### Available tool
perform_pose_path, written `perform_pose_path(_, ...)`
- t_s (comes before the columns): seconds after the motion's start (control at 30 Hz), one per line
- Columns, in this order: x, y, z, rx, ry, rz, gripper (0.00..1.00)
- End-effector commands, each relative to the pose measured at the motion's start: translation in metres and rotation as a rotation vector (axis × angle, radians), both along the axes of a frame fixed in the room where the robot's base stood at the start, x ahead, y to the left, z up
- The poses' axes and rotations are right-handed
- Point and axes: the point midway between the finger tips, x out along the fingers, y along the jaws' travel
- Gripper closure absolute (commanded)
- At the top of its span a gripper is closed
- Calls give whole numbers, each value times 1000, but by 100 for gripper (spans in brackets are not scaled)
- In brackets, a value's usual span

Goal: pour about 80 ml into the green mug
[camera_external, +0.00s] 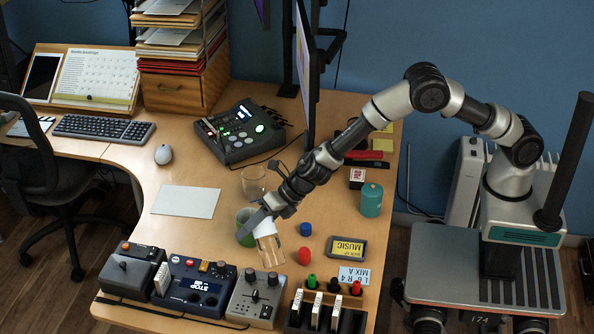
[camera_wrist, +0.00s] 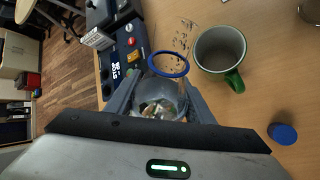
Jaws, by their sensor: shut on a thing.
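My gripper (camera_external: 263,217) is shut on a clear container (camera_external: 270,247), which looks slightly tilted in the outside view. In the wrist view my gripper (camera_wrist: 162,98) has a finger on each side of the clear container (camera_wrist: 157,92), with some contents low inside and a blue ring above them. The green mug (camera_external: 244,236) stands on the desk just left of the held container, partly hidden by my gripper. In the wrist view the green mug (camera_wrist: 236,77) is upright, pale and seemingly empty inside. Small dark specks show between ring and mug; I cannot tell whether they are falling.
A clear glass (camera_external: 254,180) stands behind the mug. A blue cap (camera_external: 306,229) lies to the right, also in the wrist view (camera_wrist: 282,133). Audio boxes (camera_external: 256,297) line the front edge. A teal canister (camera_external: 371,199) stands right. Bare desk lies left of the mug.

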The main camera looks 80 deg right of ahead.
Motion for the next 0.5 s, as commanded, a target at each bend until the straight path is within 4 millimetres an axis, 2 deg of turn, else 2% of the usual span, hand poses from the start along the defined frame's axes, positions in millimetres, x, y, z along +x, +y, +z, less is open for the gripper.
perform_pose_path(0.03,2,0,-6,-26,-22,2,83)
perform_pose_path(0.37,8,-7,12,-259,-186,4,83)
perform_pose_path(0.5,10,-8,9,-318,-227,4,83)
